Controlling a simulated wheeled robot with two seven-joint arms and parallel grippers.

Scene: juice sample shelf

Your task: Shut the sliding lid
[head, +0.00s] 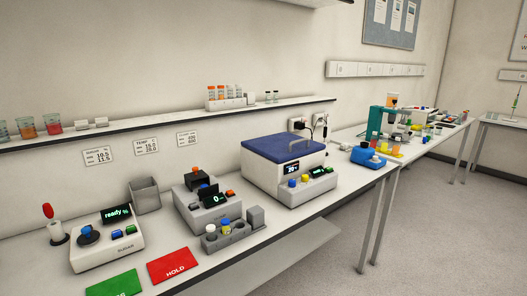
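Neither of my grippers is in view. A white box-shaped device (262,178) with a dark blue lid (285,149) and a handle on top stands at the back of the bench. That lid looks down over the box. A grey device (205,222) with a small display reading about 0 stands left of it. A black plate (208,192) sits tilted on its top, near an orange-red knob (195,171). I cannot tell which part is the sliding lid, nor whether it is open.
A white SUGAR device (80,260) reads "ready %" at the left. A grey bin (145,195) stands behind. A grey vial rack (222,242), a red HOLD mat (173,265) and a green mat (114,285) lie along the front. A wall shelf (180,122) runs above the bench.

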